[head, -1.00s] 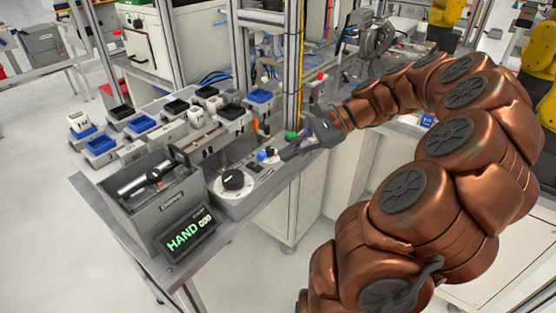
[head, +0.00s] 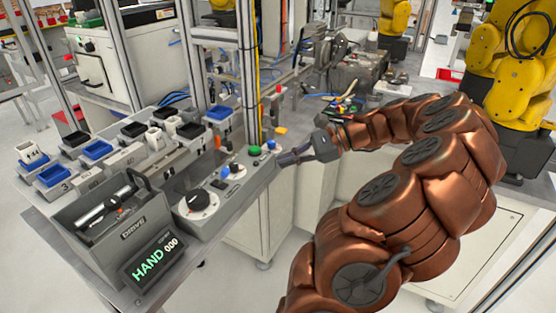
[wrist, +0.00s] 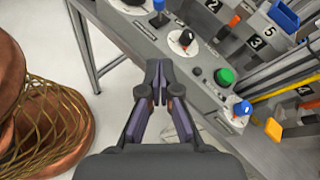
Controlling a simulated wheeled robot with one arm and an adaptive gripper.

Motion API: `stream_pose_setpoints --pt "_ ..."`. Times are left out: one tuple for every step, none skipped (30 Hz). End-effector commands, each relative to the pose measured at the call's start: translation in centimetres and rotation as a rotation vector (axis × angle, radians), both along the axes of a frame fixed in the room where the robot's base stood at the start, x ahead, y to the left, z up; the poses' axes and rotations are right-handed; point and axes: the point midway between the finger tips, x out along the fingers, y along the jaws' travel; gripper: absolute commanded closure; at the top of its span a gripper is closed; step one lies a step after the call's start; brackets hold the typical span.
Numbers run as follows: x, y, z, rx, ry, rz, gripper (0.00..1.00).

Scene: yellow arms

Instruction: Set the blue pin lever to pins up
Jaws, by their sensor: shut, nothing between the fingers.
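My gripper (head: 283,160) is shut and empty. In the head view it is just off the right edge of the grey control panel. The wrist view shows its fingertips (wrist: 158,82) together, beside the panel's front edge. Two blue-knobbed controls are on the panel. The other (head: 271,145) is past the green button, close to my fingers, and shows in the wrist view (wrist: 242,108) on a pale round base. I cannot read their labels, nor tell which is the pin lever or its setting.
A green button (head: 254,150), a large dial (head: 199,200) and a yellow piece (head: 281,130) are on or by the panel. A display (head: 157,258) reads HAND 000. Blue and black trays stand behind. Metal posts rise at the back.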

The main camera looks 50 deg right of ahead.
Motion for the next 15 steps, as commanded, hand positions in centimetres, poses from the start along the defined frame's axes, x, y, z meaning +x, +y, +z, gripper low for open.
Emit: stream_pose_setpoints --pt "0.4 0.6 -0.1 0.002 0.0 0.003 1.0" --pt "0.7 0.8 -0.3 0.002 0.0 0.003 1.0" --pt "1.1 1.3 -0.6 0.003 0.001 0.003 1.0" --pt "1.4 1.6 -0.7 0.004 0.001 0.004 1.0" --pt "1.7 1.9 -0.9 0.004 0.002 0.005 1.0" --pt "2.0 2.3 -1.1 0.004 0.001 0.004 1.0" --pt "2.3 2.5 -1.3 0.003 0.002 0.002 1.0" --pt "2.7 2.8 -1.5 0.001 0.001 0.002 1.0" --pt "3.1 3.3 -1.8 0.003 0.001 0.003 1.0" --pt "3.4 3.8 -1.9 0.004 0.0 0.006 1.0" --pt "3.7 4.1 -2.1 0.004 0.001 0.006 1.0" --pt "4.2 4.6 -2.4 0.003 0.002 0.005 1.0" --pt "4.5 4.8 -2.6 0.003 0.001 0.004 1.0" --pt "4.8 5.2 -2.8 0.003 0.001 0.004 1.0" --pt "5.2 5.6 -3.1 0.003 0.001 0.004 1.0"
